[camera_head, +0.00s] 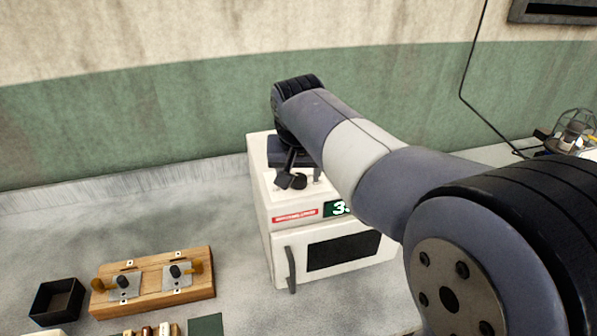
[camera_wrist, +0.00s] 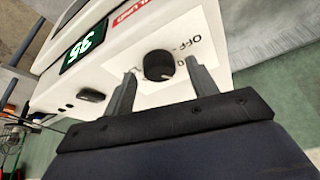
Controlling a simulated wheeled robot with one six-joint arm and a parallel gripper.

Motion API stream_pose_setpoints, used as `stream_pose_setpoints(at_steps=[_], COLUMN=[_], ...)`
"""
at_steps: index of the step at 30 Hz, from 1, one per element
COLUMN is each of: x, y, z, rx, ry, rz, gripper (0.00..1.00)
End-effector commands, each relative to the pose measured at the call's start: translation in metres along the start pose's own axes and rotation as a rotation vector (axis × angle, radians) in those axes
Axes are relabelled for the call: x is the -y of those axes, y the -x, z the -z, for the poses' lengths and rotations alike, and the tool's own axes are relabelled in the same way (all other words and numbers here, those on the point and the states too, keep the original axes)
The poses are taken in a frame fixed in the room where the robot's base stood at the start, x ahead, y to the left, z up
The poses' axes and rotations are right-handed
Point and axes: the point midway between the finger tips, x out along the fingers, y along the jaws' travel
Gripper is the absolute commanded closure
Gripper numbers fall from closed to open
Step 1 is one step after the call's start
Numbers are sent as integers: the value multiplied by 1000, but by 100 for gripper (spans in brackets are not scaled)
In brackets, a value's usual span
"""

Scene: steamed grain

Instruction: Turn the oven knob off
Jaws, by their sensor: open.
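The white oven (camera_head: 286,247) stands against the wall, with a dark door window and a black handle. Its black round knob (camera_wrist: 158,65) sits on a white label plate on its top, with OFF lettering beside it. The knob also shows in the head view (camera_head: 299,182), partly hidden by my gripper. My gripper (camera_wrist: 160,70) is open, pointing at the top panel, with one finger on each side of the knob. Gaps show between fingers and knob; I cannot tell whether the fingertips reach its height. The green-lit display (camera_wrist: 84,46) reads about 35.
A wooden board (camera_head: 152,284) with metal plates and knobs lies on the counter left of the oven. A black open box (camera_head: 57,301) stands beside it. A wire-caged item (camera_head: 574,130) is at the far right.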

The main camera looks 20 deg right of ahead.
Motion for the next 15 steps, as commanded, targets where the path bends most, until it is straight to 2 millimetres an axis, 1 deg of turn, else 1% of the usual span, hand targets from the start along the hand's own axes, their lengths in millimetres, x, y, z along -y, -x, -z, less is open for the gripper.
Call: stream_pose_setpoints(at_steps=[4, 11, 15], x=[0, 0, 0], y=[-6, -6, -6], z=[0, 0, 0], rx=[0, -1, -1], ry=[0, 0, 0], rz=[0, 0, 0], gripper=[45, 45, 56])
